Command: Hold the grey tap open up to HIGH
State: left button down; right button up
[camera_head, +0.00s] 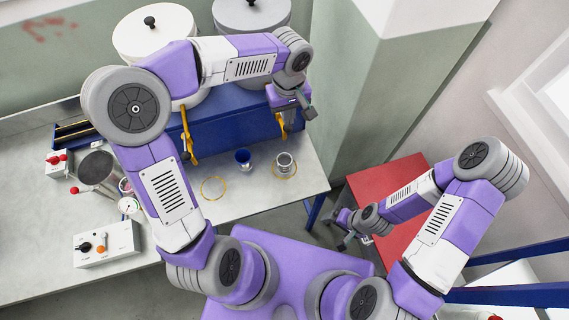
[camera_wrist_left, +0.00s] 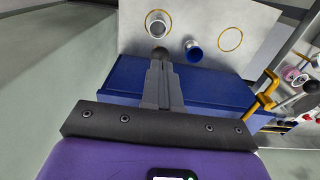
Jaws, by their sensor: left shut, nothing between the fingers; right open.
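The grey drum (camera_head: 252,14) stands at the back on the blue housing (camera_head: 232,130). Its yellow tap (camera_head: 282,128) hangs at the housing's front right. My left gripper (camera_head: 290,108) is close above that tap, fingers shut and empty; whether they touch the lever I cannot tell. The left wrist view shows the shut fingers (camera_wrist_left: 162,75) pointing toward a grey ball at their tips, and the grey tap is mostly hidden there. A metal cup (camera_head: 285,163) stands in a yellow ring below the tap. My right gripper (camera_head: 343,228) is open and empty beside the red table.
The white drum (camera_head: 152,30) has its own yellow tap (camera_head: 188,138) to the left. A blue cup (camera_head: 243,157) and an empty yellow ring (camera_head: 213,188) are on the bench. A white control box (camera_head: 108,244) stands at left; the red table (camera_head: 390,178) is at right.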

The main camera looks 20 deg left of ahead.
pick_arm(q)
jog(key=shift+f, duration=0.1)
dwell(0.6)
jog(key=shift+f+b, duration=1.5)
jog(key=shift+f, duration=0.15)
jog(key=shift+r, duration=0.15)
jog(key=shift+r+p, duration=1.35)
jog(key=shift+r, duration=0.3)
jog(key=shift+r, duration=0.15)
notch_tip(320, 180, up, 5)
jog(key=p, duration=0.4)
